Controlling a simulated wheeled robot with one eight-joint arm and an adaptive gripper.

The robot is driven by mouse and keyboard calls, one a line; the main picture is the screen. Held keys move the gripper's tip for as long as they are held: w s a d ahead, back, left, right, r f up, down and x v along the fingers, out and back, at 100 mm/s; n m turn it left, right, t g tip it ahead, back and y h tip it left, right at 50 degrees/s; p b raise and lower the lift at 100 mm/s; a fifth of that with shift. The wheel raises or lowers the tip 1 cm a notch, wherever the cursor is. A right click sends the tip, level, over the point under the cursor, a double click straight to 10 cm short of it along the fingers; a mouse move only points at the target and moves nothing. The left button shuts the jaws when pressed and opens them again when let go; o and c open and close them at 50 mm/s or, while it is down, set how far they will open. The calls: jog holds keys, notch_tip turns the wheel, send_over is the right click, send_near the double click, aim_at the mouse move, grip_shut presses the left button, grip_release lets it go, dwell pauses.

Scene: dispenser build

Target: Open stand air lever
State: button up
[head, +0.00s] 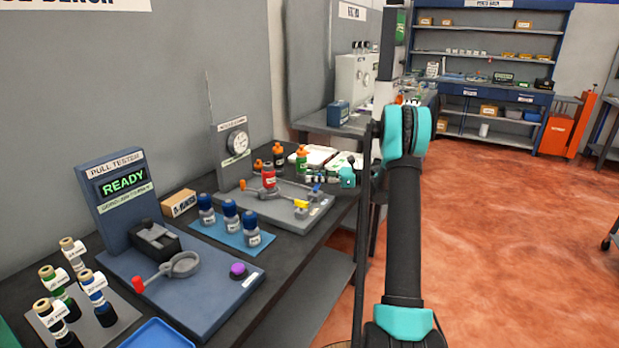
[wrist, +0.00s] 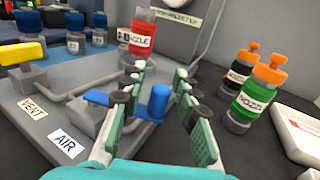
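The grey stand (head: 275,205) carries a round gauge (head: 237,143) and a red nozzle bottle (head: 268,176); the bottle also shows in the wrist view (wrist: 142,35). A blue lever (wrist: 97,97) lies near the AIR label (wrist: 65,145). A blue rounded upright piece (wrist: 158,100) shows between my fingers; whether it joins the lever is hidden by the left finger. A yellow lever (wrist: 22,52) is by the VENT label (wrist: 33,107). My gripper (wrist: 158,78) is open over the stand's right edge, its fingers on either side of the blue upright piece, with visible gaps.
Green (wrist: 252,98) and orange-black (wrist: 238,75) nozzle bottles stand close right of my fingers. Blue-capped bottles (head: 230,215) stand on a blue mat left of the stand. The pull tester (head: 125,195) is further left. Open floor (head: 480,240) lies to the right.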

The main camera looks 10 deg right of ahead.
jog(key=shift+w+a, duration=0.15)
jog(key=shift+a, duration=0.7)
grip_shut()
